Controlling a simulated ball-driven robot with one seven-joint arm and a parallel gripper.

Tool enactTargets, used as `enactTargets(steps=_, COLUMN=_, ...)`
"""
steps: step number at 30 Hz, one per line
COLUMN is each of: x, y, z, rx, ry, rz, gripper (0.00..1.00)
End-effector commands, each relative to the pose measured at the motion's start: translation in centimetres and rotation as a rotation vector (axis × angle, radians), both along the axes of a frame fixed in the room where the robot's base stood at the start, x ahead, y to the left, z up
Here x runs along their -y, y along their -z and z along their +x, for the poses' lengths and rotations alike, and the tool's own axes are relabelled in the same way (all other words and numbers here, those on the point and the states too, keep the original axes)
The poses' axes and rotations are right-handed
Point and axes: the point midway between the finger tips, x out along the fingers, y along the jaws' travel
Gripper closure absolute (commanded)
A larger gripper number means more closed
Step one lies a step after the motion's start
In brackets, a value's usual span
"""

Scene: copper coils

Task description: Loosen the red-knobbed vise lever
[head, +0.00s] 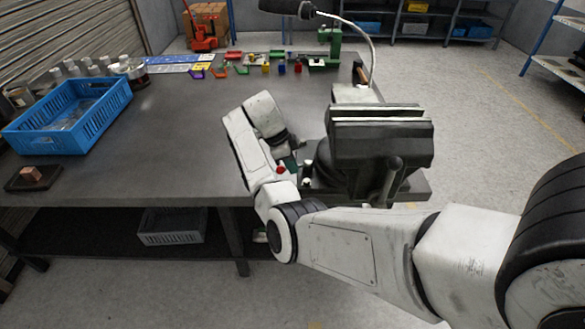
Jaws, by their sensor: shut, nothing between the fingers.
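The dark grey vise (372,150) stands on the right front corner of the workbench, its pale jaw edges on top. A dark upright handle (392,180) is on its near side. A red knob (281,169) shows low to the left of the vise, just above my arm. The lever under it is mostly hidden. My gripper (291,157) points down at the vise's left side, close to the red knob. It is shut with nothing in it. Its fingertips are small and partly hidden, so I cannot tell whether they touch the knob or lever.
A blue crate (112,106) and a copper-coloured block (32,174) on a dark pad stand at the left. Small coloured parts (242,70) and a green tool (328,47) line the bench's back. A lamp (285,7) arches behind the vise. The middle of the bench (185,125) is clear.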

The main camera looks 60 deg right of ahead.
Motion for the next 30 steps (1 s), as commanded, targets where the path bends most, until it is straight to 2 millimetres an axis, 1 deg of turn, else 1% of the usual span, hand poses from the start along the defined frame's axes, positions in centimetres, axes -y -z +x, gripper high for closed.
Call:
enactTargets(steps=5, x=0.19, y=0.27, z=0.32, rx=0.002, ry=-0.002, rz=0.000, gripper=1.00)
enactTargets(steps=15, x=0.63, y=0.02, z=0.66, rx=0.007, ry=0.116, rz=-0.004, gripper=1.00)
enactTargets(steps=30, x=0.75, y=-0.28, z=0.84, rx=0.012, ry=0.134, rz=-0.008, gripper=1.00)
